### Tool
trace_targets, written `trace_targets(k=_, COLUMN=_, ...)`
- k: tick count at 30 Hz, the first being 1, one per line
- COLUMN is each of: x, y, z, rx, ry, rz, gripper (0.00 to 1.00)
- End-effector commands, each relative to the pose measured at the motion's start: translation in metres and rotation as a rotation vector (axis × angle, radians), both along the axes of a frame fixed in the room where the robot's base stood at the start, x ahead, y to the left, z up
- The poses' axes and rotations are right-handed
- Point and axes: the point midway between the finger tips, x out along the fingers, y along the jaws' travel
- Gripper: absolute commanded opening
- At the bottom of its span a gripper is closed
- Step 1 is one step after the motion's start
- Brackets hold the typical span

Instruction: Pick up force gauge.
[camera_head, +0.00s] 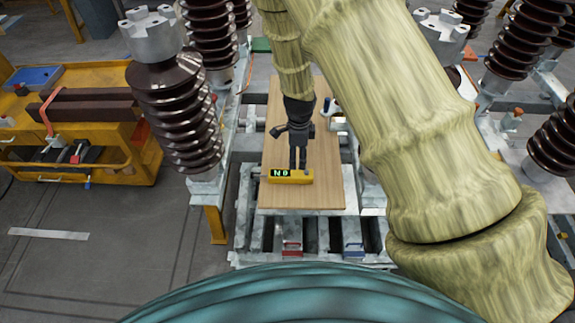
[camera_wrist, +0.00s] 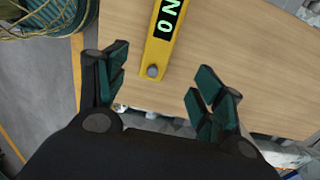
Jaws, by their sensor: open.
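The force gauge (camera_head: 280,176) is a yellow bar with a black display reading N 0 in green. It lies flat near the front edge of the wooden board (camera_head: 322,198). In the wrist view the gauge (camera_wrist: 152,55) enters from the top, with its round grey end knob between the two finger lines. My gripper (camera_head: 298,166) is above and just behind the gauge in the head view. In the wrist view its teal-padded fingers (camera_wrist: 161,66) are spread apart with nothing between the pads. I cannot tell the exact height gap.
Ribbed brown insulators (camera_head: 177,118) stand on metal frames left and right of the board. A yellow cart (camera_head: 115,150) stands at far left. Red and blue items (camera_head: 292,248) lie in the frame below the board. The board around the gauge is mostly clear.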

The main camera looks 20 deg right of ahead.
Motion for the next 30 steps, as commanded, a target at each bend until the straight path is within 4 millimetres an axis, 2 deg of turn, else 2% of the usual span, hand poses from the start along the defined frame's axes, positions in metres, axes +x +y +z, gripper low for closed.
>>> trace_targets(k=5, x=0.002, y=0.007, z=-0.011, rx=0.002, ry=0.000, rz=0.005, gripper=0.68)
trace_targets(k=16, x=0.003, y=0.009, z=-0.050, rx=0.001, ry=0.000, rz=0.011, gripper=0.68)
trace_targets(k=26, x=0.002, y=0.009, z=-0.060, rx=0.000, ry=0.000, rz=0.010, gripper=0.68)
trace_targets(k=30, x=0.001, y=0.010, z=-0.071, rx=0.000, ry=0.000, rz=0.010, gripper=0.68)
